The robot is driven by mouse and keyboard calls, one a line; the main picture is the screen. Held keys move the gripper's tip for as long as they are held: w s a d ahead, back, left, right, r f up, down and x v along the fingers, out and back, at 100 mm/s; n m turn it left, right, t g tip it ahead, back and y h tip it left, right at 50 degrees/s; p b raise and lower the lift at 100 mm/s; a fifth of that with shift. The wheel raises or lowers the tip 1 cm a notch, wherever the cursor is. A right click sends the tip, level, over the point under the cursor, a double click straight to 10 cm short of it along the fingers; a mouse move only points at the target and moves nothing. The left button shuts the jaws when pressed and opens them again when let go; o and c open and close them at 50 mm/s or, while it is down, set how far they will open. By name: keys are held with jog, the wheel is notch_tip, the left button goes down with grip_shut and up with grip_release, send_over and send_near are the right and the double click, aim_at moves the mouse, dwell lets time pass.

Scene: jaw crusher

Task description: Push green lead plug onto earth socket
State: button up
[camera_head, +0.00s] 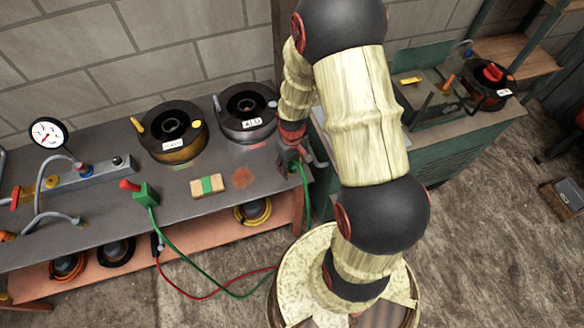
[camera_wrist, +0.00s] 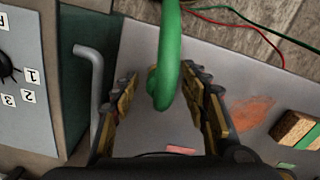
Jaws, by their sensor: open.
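In the wrist view a thick green lead (camera_wrist: 169,45) comes down from the top edge, and its rounded end lies between the two fingers of my gripper (camera_wrist: 162,82). The fingers are apart, with a gap visible on the left; I cannot tell whether the right finger touches it. In the head view my gripper (camera_head: 292,150) is at the right end of the bench, partly hidden by my arm, with a green lead (camera_head: 305,188) hanging beside it. A green block (camera_head: 146,194) with a red-tipped lever stands on the bench and has a green cable. I cannot identify the earth socket.
Red and green cables (camera_head: 205,297) loop on the floor. A numbered dial panel (camera_wrist: 28,80) and grey bent handle (camera_wrist: 96,75) are left of my gripper.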

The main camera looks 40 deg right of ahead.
aim_at(294, 165)
jog(key=shift+c, duration=0.8)
jog(key=shift+s, duration=0.1)
grip_shut()
jog(key=shift+r, duration=0.3)
jog(key=r, duration=0.1)
jog(key=r+p, duration=0.1)
jog(key=r, duration=0.1)
jog(key=shift+s+d+r+p, duration=0.1)
jog(key=shift+s+r+p, duration=0.1)
jog(key=shift+r+p, duration=0.1)
jog(key=s+d+r+p, duration=0.3)
jog(key=s+r, duration=0.5)
jog(key=s, duration=0.5)
jog(key=shift+d+r, duration=0.4)
